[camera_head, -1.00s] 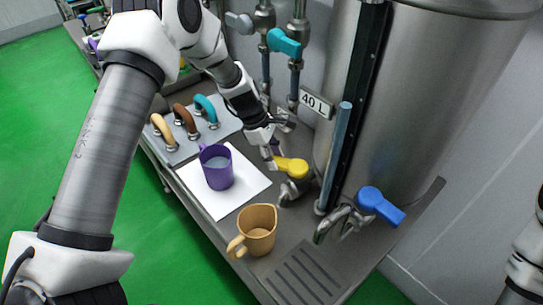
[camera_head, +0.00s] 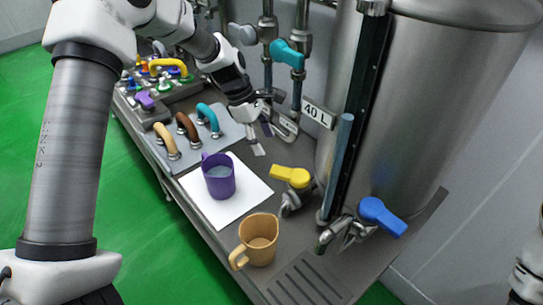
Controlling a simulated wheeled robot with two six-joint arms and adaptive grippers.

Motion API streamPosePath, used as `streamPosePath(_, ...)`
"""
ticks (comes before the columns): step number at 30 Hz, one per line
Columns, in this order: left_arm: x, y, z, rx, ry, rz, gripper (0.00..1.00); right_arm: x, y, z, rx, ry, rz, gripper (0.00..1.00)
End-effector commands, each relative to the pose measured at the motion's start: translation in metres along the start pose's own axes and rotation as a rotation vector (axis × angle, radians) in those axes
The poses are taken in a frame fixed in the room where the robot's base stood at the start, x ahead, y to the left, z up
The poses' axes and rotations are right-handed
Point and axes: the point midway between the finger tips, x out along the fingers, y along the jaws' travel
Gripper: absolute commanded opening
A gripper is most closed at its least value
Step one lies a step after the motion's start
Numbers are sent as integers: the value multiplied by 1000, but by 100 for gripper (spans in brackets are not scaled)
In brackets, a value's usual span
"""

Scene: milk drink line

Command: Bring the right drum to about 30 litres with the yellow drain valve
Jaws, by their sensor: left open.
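The right drum (camera_head: 425,110) is a large steel tank at the right. Its upright sight tube (camera_head: 336,170) shows a blue-grey column ending near the "40 L" sign (camera_head: 318,112). The yellow drain valve (camera_head: 291,176) sits low at the drum's left side, its handle pointing left, above a metal spout. My left gripper (camera_head: 270,138) is open and empty, above and left of the yellow handle and apart from it. Part of my right arm shows at the lower right edge; its gripper is not visible.
A purple mug (camera_head: 219,177) with liquid stands on a white sheet (camera_head: 248,192). A tan mug (camera_head: 259,237) stands in front of the yellow valve. A blue valve (camera_head: 381,215) is to the right. Teal valve (camera_head: 287,54) and pipes are behind; a handle panel (camera_head: 190,151) is left.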

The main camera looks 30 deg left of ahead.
Motion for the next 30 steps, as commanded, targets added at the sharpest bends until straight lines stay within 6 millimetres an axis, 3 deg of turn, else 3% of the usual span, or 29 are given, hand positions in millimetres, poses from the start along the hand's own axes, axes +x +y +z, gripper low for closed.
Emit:
streamPosePath(6,-20,0,0,0,1,-2,65,0,0,0,0,0,0,0)
streamPosePath(30,-20,0,0,0,1,-2,65,0,0,0,0,0,0,0)
